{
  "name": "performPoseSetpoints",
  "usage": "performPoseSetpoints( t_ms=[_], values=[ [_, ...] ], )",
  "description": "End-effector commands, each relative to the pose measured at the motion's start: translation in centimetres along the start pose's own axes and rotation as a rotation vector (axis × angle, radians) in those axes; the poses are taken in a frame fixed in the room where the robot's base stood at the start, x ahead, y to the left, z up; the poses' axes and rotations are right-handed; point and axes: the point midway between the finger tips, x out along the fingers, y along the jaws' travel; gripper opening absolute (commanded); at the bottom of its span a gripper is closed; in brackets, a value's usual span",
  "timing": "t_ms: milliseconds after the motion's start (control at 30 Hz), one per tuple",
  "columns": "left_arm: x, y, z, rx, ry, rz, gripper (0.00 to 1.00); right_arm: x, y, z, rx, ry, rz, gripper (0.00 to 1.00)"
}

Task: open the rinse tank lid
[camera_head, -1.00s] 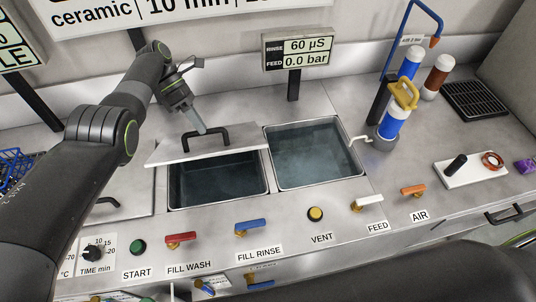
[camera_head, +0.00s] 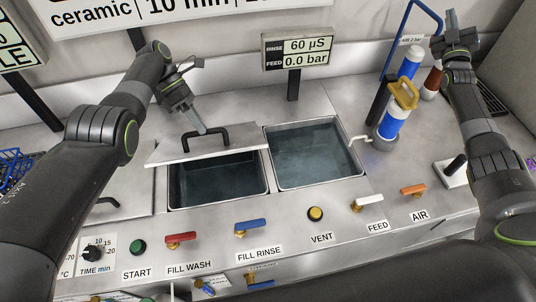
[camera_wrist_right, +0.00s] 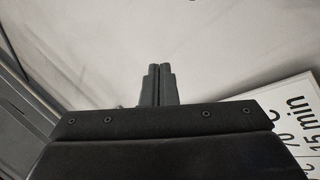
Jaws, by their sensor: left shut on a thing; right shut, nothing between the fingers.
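A flat grey metal lid (camera_head: 175,152) with a black bar handle (camera_head: 222,136) lies back behind and over the rear edge of the middle tank (camera_head: 215,180). Most of that tank's opening is uncovered and dark water shows inside. My left gripper (camera_head: 201,128) reaches down from behind and is shut on the lid's handle, near its left end. I cannot tell whether the lid rests on the counter or is slightly raised. My right gripper (camera_head: 451,22) is up at the far right, near the bottles; its fingers (camera_wrist_right: 160,72) are shut and empty in the right wrist view.
An open water-filled tank (camera_head: 312,155) stands right of the middle one. A blue-white filter bottle (camera_head: 393,122) and blue pipe stand further right. Valve levers, including the blue one (camera_head: 251,224), line the front edge. A display (camera_head: 298,47) stands behind.

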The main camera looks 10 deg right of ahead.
Motion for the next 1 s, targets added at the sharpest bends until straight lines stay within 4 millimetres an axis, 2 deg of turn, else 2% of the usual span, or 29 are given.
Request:
performPoseSetpoints(
  t_ms=[33, 267, 567, 800, 900, 1000],
  values=[
    [0.1, 0.3, -0.2, -0.003, -0.001, 0.012, 0.00, 0.2, -1.9, -1.6, 0.002, 0.046, -0.013, 0.00],
    [0.1, 0.3, -0.2, -0.004, -0.001, 0.012, 0.00, 0.6, -9.6, -9.6, -0.009, 0.269, -0.089, 0.00],
    [0.1, 0.3, -0.2, -0.004, -0.001, 0.012, 0.00, -0.9, -19.0, -21.2, -0.021, 0.577, -0.215, 0.00],
    [0.1, 0.3, -0.2, -0.003, -0.001, 0.012, 0.00, -3.8, -26.0, -30.6, -0.044, 0.822, -0.338, 0.00],
    [0.1, 0.3, -0.2, -0.003, -0.001, 0.012, 0.00, -5.6, -28.8, -34.0, -0.069, 0.922, -0.395, 0.00],
    [0.1, 0.3, -0.2, -0.003, -0.001, 0.012, 0.00, -8.4, -31.9, -36.1, -0.134, 1.030, -0.451, 0.00]
  ],
)
